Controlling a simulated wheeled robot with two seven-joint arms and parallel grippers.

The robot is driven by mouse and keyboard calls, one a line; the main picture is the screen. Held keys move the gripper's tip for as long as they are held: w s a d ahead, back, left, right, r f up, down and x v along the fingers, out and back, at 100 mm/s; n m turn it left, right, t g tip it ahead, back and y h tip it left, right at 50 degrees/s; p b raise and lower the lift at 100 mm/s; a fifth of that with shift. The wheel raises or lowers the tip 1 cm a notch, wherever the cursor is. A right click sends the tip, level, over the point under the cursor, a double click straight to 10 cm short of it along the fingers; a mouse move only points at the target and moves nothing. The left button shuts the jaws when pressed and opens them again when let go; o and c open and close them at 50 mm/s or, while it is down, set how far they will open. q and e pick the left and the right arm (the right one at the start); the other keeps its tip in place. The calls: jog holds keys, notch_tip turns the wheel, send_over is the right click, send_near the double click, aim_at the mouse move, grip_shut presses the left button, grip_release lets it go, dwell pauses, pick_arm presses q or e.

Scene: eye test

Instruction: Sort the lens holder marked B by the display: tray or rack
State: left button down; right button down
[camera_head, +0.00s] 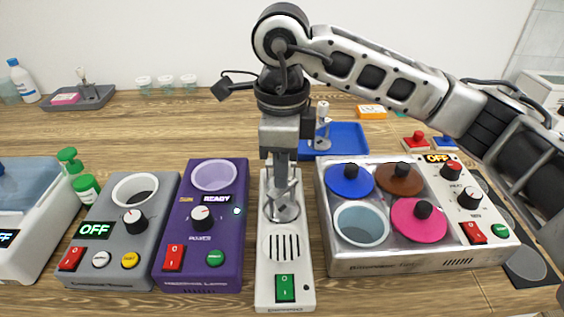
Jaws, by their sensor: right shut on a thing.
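My right gripper (283,187) reaches down over a white device (284,276) in the middle, which has dark slots and a green switch. It is shut on a small grey thing (284,212) at the device's upper part; I cannot tell whether this is the lens holder, and no mark B can be read. A blue tray (352,133) lies behind, with a grey upright piece (322,112) at its left side. A dark grey tray (98,98) at the back left holds another small upright piece. My left gripper is not in view.
A grey device (117,220) showing OFF stands left of the purple one. A bath with coloured lids (345,262), also showing OFF, stands close on the right. Wood is clear behind the left devices.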

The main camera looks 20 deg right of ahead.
jog(key=shift+f+b, duration=0.3)
jog(key=c, duration=0.9)
grip_release()
jog(key=shift+o, duration=0.2)
jog(key=shift+r+p, duration=1.65)
jog(key=shift+r, duration=1.45)
jog(key=shift+f, duration=0.1)
